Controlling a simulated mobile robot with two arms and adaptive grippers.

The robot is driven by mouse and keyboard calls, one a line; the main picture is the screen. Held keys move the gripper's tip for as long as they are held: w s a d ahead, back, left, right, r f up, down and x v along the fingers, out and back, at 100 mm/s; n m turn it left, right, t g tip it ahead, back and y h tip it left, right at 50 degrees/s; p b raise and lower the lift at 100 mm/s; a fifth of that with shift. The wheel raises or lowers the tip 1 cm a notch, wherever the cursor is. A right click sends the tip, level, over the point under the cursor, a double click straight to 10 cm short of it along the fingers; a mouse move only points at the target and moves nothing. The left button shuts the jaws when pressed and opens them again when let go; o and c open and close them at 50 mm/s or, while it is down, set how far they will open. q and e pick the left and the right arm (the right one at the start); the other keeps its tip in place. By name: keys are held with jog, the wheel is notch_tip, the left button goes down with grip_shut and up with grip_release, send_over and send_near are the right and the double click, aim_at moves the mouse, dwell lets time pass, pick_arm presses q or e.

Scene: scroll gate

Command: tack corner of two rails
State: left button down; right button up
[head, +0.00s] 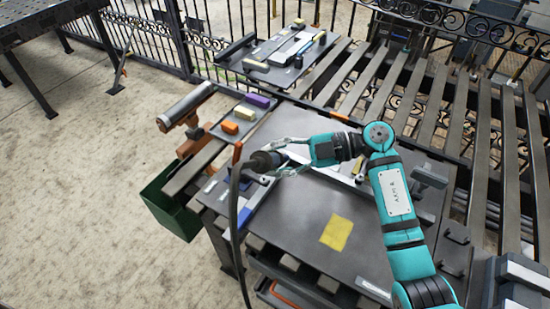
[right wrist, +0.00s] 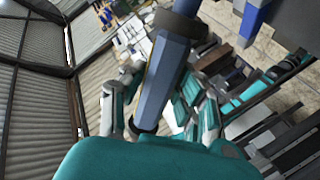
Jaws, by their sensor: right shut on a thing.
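My right gripper (head: 278,158) comes in on the teal arm from the right and is over the left part of the grey work table (head: 300,228). It is shut on a dark torch-like tool (head: 259,163). A thick black cable (head: 234,205) hangs from the tool past the table's left edge. In the right wrist view the tool's blue-grey faceted handle (right wrist: 164,75) runs between the two fingers. A pale metal strip (head: 345,178) lies on the table, partly behind the arm; I cannot tell whether it is one of the rails. The rail corner is not clearly visible. My left gripper is not in view.
A yellow square (head: 337,233) lies on the bare front of the table. A small side tray holds an orange block (head: 230,127) and a purple block (head: 257,100). A green bin (head: 170,208) hangs at the left. Dark clamp-like blocks (head: 428,178) stand at the right.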

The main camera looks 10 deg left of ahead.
grip_shut()
jog(key=shift+w+d, duration=0.2)
jog(key=shift+w, duration=0.1)
jog(key=shift+p, duration=0.4)
jog(key=shift+w+f, duration=0.1)
jog(key=shift+f, duration=0.15)
dwell(0.5)
jog(key=shift+w+f+b, duration=0.3)
jog(key=shift+b, duration=0.15)
dwell(0.5)
dwell(0.4)
